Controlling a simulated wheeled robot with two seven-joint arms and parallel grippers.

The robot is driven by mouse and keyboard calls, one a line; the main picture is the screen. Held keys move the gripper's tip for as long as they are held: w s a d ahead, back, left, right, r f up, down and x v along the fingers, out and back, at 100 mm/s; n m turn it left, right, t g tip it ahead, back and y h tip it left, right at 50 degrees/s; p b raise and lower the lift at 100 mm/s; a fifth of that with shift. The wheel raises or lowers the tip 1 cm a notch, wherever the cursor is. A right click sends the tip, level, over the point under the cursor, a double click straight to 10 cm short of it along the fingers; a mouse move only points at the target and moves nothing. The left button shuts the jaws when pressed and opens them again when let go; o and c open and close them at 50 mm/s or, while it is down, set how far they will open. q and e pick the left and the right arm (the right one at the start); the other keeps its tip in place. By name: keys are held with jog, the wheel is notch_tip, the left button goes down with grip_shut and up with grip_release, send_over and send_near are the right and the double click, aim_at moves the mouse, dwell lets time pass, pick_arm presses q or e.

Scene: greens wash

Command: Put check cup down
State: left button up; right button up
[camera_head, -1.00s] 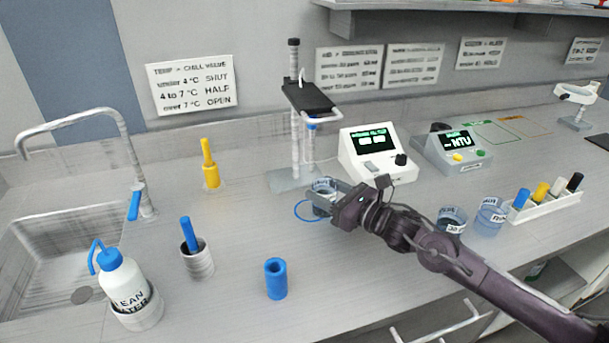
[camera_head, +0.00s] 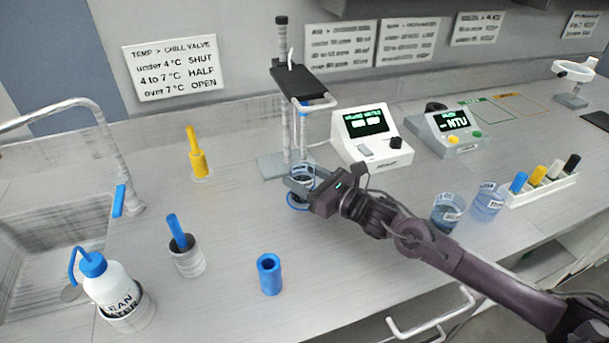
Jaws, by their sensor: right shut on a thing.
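The check cup (camera_head: 302,173) is a small clear cup with a pale label band. My right gripper (camera_head: 301,184) is shut on it, with the arm coming in from the right. The cup is upright, just in front of the stand. A blue ring mark (camera_head: 290,203) on the counter shows partly from under the gripper and cup. The gripper hides the cup's lower part, so I cannot tell whether it touches the counter. My left gripper is not in view.
A stand (camera_head: 268,166) with a black platform is close behind the cup. A white meter (camera_head: 372,138) is behind right. Two labelled cups (camera_head: 447,212) (camera_head: 488,200) sit near my right arm. A blue cylinder (camera_head: 269,274) stands in front. The counter left of the ring is clear.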

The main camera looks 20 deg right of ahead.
jog(key=shift+f, duration=0.2)
jog(key=o, duration=1.1)
jog(key=shift+d, duration=0.15)
jog(key=shift+r, duration=0.15)
jog(key=b+v, duration=0.1)
jog(key=v, duration=0.9)
jog(key=shift+v, duration=0.95)
